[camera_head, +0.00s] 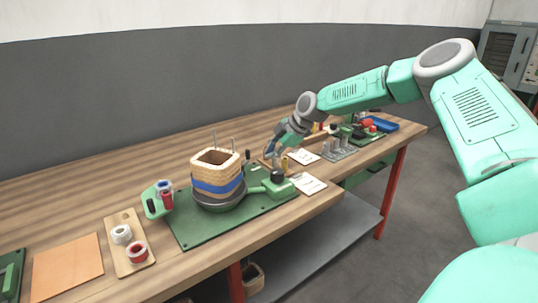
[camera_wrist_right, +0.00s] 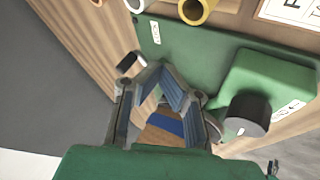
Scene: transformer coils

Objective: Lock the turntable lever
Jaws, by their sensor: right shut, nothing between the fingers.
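The turntable (camera_head: 220,201) is a dark round plate on a green base plate (camera_head: 197,233), carrying a square coil (camera_head: 218,178) with a blue band. To its right is a green block (camera_head: 280,189) with a dark knob (camera_head: 277,176). In the right wrist view the green block (camera_wrist_right: 268,82) and dark knob (camera_wrist_right: 246,114) lie right of the fingers. Which part is the lever I cannot tell for certain. My right gripper (camera_head: 269,154) is shut and empty, above the back right of the base; its fingers (camera_wrist_right: 160,78) also show in the wrist view. My left gripper is out of view.
A wooden tray (camera_head: 127,233) with white and red rolls lies left of the base. White cards (camera_head: 307,184) lie on the right. A grey fixture (camera_head: 338,149) and blue bin (camera_head: 378,124) stand farther right. Brass and grey cylinders (camera_wrist_right: 195,9) are near the gripper.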

